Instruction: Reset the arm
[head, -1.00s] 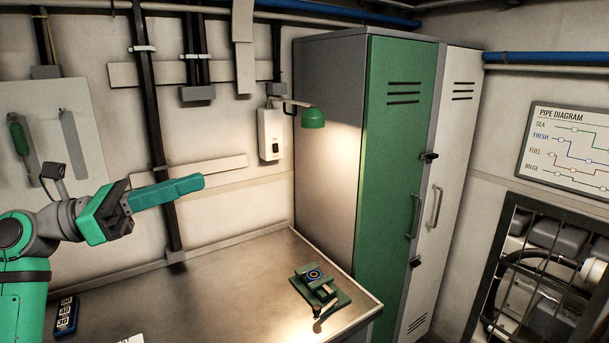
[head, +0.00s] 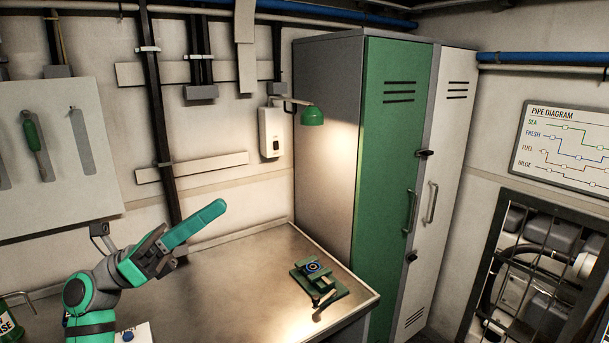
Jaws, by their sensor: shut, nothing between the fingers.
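My gripper (head: 212,212) is at the end of my green and dark grey arm, at the left of the head view. Its green fingers are together, with nothing between them, and point up and to the right. It is in the air over the left part of the metal workbench (head: 245,265), in front of the pale wall, and touches nothing that I can see.
A green vise-like fixture (head: 322,288) stands at the bench's right end, beside the green and white lockers (head: 395,150). A tool board (head: 60,190) is at left. A white item with a blue knob (head: 128,336) sits near my arm.

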